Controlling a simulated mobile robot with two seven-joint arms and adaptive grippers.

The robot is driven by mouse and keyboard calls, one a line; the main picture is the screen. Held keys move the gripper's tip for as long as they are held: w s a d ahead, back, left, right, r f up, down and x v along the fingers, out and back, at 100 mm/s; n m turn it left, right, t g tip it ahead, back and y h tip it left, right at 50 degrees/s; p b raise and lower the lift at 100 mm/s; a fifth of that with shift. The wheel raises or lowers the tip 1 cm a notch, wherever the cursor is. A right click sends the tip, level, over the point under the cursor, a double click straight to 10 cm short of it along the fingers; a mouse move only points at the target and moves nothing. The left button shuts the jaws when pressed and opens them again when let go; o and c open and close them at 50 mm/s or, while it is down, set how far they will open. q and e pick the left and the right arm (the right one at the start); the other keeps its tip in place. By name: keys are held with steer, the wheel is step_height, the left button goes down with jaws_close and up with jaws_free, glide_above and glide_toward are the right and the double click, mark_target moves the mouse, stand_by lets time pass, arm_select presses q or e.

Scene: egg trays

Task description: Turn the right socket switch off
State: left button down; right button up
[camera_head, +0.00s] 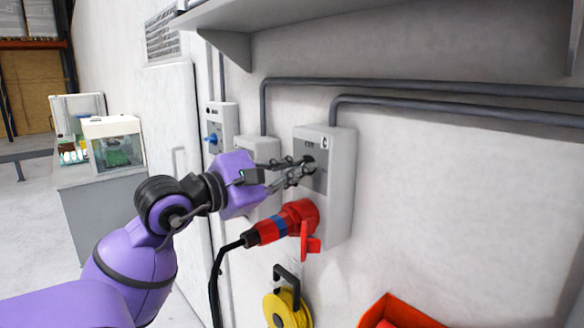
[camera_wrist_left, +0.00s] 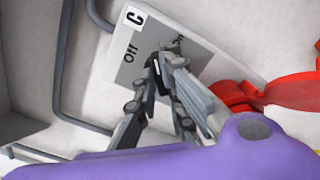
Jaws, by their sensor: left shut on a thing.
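The right socket box (camera_head: 342,180) is a pale grey unit on the wall with a grey switch panel marked "C". The panel (camera_wrist_left: 125,68) shows "Off" and a partly hidden "On" in the left wrist view. My left gripper (camera_head: 304,168) reaches the panel from the left, its fingertips (camera_wrist_left: 163,66) shut on the dark switch knob (camera_head: 310,161). The fingers hide most of the knob, so its exact setting is unclear. A red plug (camera_head: 299,217) with a blue band sits in the socket below the panel. My right gripper is not in view.
A second socket box (camera_head: 262,147) stands left of this one, partly behind my gripper, and a third (camera_head: 222,119) with a blue knob is farther left. Grey conduits (camera_head: 420,86) run along the wall under a shelf (camera_head: 370,11). A yellow reel (camera_head: 284,308) is below.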

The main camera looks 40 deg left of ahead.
arm_select(q)
steer(key=n+p, duration=0.1)
steer(key=n, duration=0.2)
steer(key=shift+r+n, duration=0.15)
steer(key=shift+n, duration=0.25)
steer(key=n+p, duration=0.1)
steer(key=n, duration=0.1)
steer(key=shift+n, duration=0.3)
steer(key=shift+n+p, duration=0.35)
steer(key=shift+n, duration=0.45)
steer(key=shift+n+p, duration=0.35)
steer(key=shift+n, duration=0.55)
steer(key=shift+f, duration=0.2)
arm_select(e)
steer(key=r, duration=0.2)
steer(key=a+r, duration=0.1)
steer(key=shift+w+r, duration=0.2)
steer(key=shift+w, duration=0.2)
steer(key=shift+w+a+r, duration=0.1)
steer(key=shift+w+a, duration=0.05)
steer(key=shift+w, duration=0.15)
arm_select(q)
steer(key=c, duration=1.8)
jaws_free()
steer(key=shift+c, duration=0.2)
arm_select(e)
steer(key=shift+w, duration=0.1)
